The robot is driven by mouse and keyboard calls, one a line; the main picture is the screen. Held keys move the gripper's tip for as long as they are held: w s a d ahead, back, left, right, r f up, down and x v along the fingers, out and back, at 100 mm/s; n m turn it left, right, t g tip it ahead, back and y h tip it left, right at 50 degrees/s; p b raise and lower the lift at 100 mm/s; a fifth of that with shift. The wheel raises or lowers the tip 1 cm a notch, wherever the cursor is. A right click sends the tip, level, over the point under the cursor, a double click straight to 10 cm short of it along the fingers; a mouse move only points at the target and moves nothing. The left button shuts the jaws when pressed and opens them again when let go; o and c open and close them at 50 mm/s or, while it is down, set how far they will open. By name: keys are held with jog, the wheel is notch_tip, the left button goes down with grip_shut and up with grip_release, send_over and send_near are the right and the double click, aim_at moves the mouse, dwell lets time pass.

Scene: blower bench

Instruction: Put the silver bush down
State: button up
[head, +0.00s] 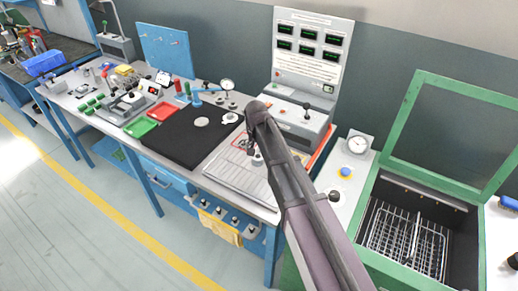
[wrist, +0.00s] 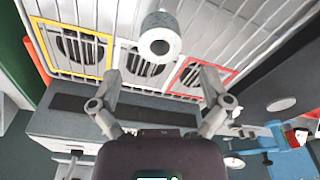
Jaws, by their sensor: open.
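The silver bush (wrist: 160,36) is a short pale metal cylinder with a dark hole in its end. In the wrist view it is at the top centre, over the slatted pale plate (wrist: 105,13), and appears to stand on it. My gripper (wrist: 161,84) is open, its fingers well apart, with nothing between them. The bush lies beyond the fingertips and touches neither finger. In the head view my gripper (head: 251,150) is low over the slatted plate (head: 236,178), and my arm hides part of it.
Yellow (wrist: 74,50), white and red (wrist: 203,76) frames around dark round grilles lie along the plate's edge. A grey panel console (head: 300,118) stands behind. A black mat (head: 185,140) lies left. An open green-framed bin (head: 385,190) with wire baskets is right.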

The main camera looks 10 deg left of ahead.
notch_tip(320, 180, up, 7)
jog(key=p, duration=0.6)
jog(key=shift+s, duration=0.4)
dwell(0.5)
jog(key=s+d, duration=0.5)
jog(key=d, duration=0.6)
jog(key=s+d+g, duration=0.1)
jog(key=s+d, duration=0.4)
jog(key=d, duration=0.6)
jog(key=s+d, duration=0.5)
jog(key=d, duration=0.6)
jog(key=shift+s+d+m, duration=0.15)
jog(key=shift+d+m, duration=0.1)
jog(key=shift+m, duration=0.05)
jog(key=shift+f, duration=0.1)
